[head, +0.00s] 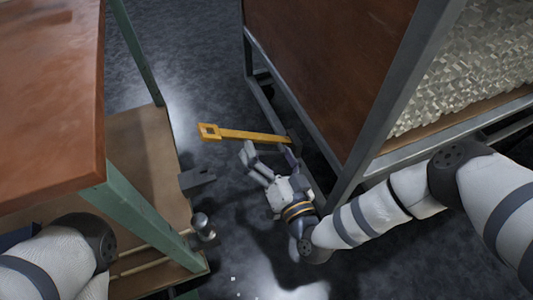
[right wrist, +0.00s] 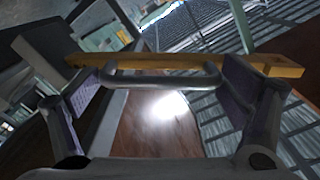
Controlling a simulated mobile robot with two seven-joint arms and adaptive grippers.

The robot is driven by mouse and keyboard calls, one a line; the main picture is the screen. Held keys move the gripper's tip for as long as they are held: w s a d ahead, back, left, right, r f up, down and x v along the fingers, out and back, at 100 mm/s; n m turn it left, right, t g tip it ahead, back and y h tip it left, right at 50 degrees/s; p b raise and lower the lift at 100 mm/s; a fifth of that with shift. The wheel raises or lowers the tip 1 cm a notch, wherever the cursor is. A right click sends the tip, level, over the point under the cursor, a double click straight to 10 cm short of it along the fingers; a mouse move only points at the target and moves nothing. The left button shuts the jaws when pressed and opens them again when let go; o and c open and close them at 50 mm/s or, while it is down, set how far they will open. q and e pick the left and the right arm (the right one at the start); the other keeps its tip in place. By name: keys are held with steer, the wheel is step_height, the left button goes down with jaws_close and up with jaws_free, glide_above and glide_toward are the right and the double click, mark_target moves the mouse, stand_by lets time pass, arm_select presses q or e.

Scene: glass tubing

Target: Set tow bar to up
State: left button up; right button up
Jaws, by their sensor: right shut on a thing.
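The yellow tow bar (head: 245,135) extends left from the lower frame of the cart, with a square eye at its left end. Its height above the floor is hard to judge. My right gripper (head: 267,153) is beside the bar near its cart end. In the right wrist view the yellow bar (right wrist: 150,62) crosses behind a grey U-shaped handle (right wrist: 165,79). The fingers of my right gripper (right wrist: 160,90) stand at either end of this handle and close on it. Whether handle and bar are joined is unclear. My left arm shows at bottom left; its gripper is out of view.
The cart (head: 362,172) with brown panels and a grey metal frame stands on the right, loaded with pale chips (head: 475,70). A green-framed bench (head: 140,215) with brown shelves stands on the left.

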steer(key=shift+r+m, duration=0.25)
steer(key=shift+m, duration=0.05)
steer(key=o, duration=1.4)
steer(key=v, duration=1.2)
steer(key=shift+d, duration=0.1)
steer(key=shift+f, duration=0.1)
